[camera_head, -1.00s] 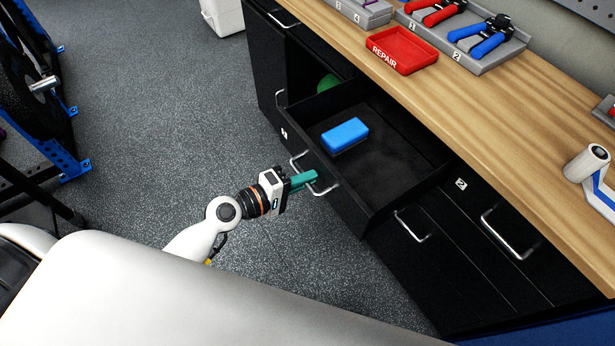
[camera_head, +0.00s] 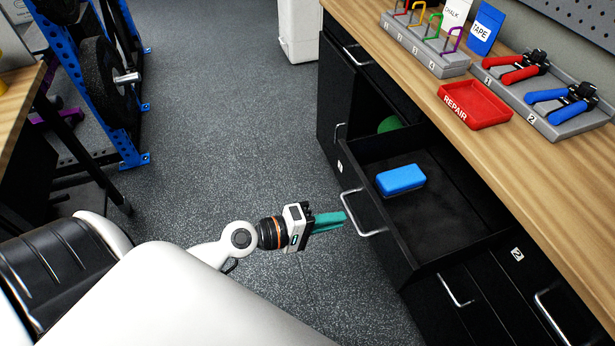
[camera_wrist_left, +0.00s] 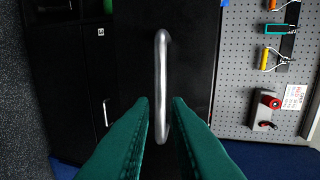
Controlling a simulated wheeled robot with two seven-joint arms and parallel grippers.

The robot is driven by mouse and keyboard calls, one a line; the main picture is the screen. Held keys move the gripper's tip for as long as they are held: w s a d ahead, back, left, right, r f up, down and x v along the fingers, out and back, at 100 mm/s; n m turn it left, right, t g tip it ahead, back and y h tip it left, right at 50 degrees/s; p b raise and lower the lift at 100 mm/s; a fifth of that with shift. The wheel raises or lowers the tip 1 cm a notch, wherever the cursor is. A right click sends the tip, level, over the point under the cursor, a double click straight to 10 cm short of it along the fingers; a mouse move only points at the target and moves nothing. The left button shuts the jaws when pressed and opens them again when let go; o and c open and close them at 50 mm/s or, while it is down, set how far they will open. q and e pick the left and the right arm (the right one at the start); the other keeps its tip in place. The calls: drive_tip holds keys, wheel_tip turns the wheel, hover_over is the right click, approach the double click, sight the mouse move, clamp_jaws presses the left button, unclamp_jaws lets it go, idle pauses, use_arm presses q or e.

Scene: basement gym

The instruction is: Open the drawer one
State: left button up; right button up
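A black drawer (camera_head: 440,215) stands pulled out of the black cabinet under the workbench, its inside visible. A blue block (camera_head: 401,180) lies in it. A small white label (camera_head: 340,167) is on its front; I cannot read it surely. The drawer's silver bar handle (camera_head: 372,232) shows upright in the left wrist view (camera_wrist_left: 161,75). My left gripper (camera_head: 344,218), with teal fingers, is just in front of this handle. In the wrist view the fingertips (camera_wrist_left: 160,102) are apart, with the handle in line with the gap and nothing gripped. My right gripper is out of view.
The wooden bench top (camera_head: 400,55) carries a red REPAIR tray (camera_head: 475,105) and a grey plier holder (camera_head: 570,122). Closed fronts with handles (camera_head: 455,292) are beside the drawer. A rack with weight plates (camera_head: 105,80) stands left. The floor between is clear.

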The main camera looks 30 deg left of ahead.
use_arm(q)
drive_tip(key=b+v, duration=0.2)
drive_tip(key=v, duration=0.5)
drive_tip(key=shift+b, duration=0.3)
drive_tip(key=a+f+m+g+y+p, duration=0.1)
drive_tip(key=a+f+y, duration=0.25)
drive_tip(key=f, duration=0.55)
drive_tip(key=a+f+g+y+p, duration=0.15)
drive_tip(key=a+f, duration=0.25)
drive_tip(key=f, duration=0.6)
drive_tip(key=s+a+f+m+g+y+p, duration=0.15)
drive_tip(key=s+f, duration=0.25)
drive_tip(key=f, duration=0.4)
drive_tip(key=s+f+m+g+y, duration=0.2)
drive_tip(key=s+f, duration=0.3)
drive_tip(key=f, duration=0.2)
drive_tip(key=s+d+f+m+g, duration=0.1)
drive_tip(key=s+d+f+m, duration=0.1)
drive_tip(key=s+f, duration=0.2)
drive_tip(key=s+d+f+m+g+p, duration=0.1)
drive_tip(key=s+d+f+m+g, duration=0.1)
drive_tip(key=s, duration=0.6)
drive_tip(key=s+d+f+m+g+y, duration=0.1)
drive_tip(key=s+d+f+m+g, duration=0.1)
drive_tip(key=s+f+m, duration=0.2)
wheel_tip(320, 180, down, 2)
drive_tip(key=shift+s+d+p, duration=0.35)
drive_tip(key=shift+s, duration=0.6)
